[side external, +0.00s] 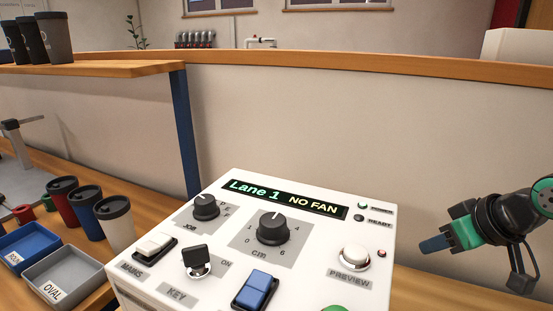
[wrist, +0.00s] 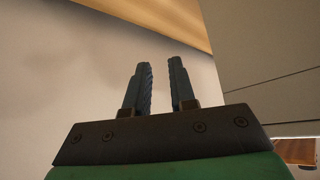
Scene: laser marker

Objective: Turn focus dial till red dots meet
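A large black dial (side external: 272,228) marked "cm", with a scale from 0 to 6, sits in the middle of the white control panel (side external: 215,252). Its white pointer mark is near the top. The panel display (side external: 285,198) reads "Lane 1 NO FAN". No pair of red dots shows in either view. My gripper (side external: 432,245) is right of the panel, well apart from the dial and pointing left. In the wrist view my gripper (wrist: 161,82) has its two fingers apart with nothing between them. The dial is not in the wrist view.
Cups (side external: 88,217) and trays (side external: 62,280) stand left. Space above the panel is clear.

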